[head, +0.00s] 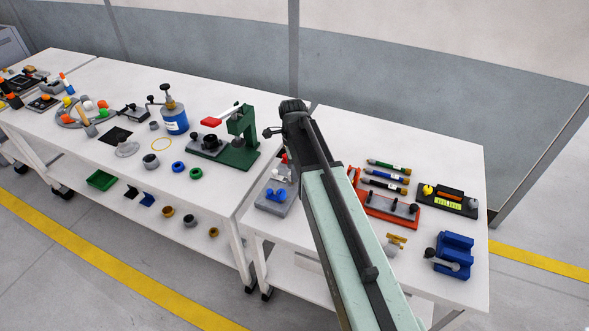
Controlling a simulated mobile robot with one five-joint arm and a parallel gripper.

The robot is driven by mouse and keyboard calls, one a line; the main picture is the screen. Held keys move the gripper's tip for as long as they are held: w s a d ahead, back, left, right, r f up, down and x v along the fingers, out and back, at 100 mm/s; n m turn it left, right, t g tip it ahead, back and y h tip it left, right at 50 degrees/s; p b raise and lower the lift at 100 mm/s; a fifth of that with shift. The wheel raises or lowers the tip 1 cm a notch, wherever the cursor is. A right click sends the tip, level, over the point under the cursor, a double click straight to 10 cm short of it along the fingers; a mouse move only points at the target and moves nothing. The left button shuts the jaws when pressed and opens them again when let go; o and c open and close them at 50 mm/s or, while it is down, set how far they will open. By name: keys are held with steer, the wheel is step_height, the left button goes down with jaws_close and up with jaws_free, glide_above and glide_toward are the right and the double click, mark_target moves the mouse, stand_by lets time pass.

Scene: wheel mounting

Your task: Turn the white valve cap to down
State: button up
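A grey block (271,208) stands at the left edge of the right table, partly hidden behind my arm. It carries a blue cap (272,195), a white cap (279,174) and a red cap (284,158) in a row. The white one looks like the white valve cap; it is small, and its exact pointing direction is hard to tell. My gripper (285,116) is dark and appears above and beyond the block in the picture, apart from the white cap. Its fingers are mostly hidden by the wrist, so its opening does not show.
A green press (240,145) with a red-ended lever stands left of the block. Right of my arm are a red rack (388,211), several marker-like tubes, a black-and-yellow fixture (446,200) and a blue fixture (453,255). A gap separates the two tables.

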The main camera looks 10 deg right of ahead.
step_height(320, 180, up, 8)
steer(key=p, duration=0.7)
steer(key=shift+p, duration=0.4)
steer(key=shift+f, duration=0.15)
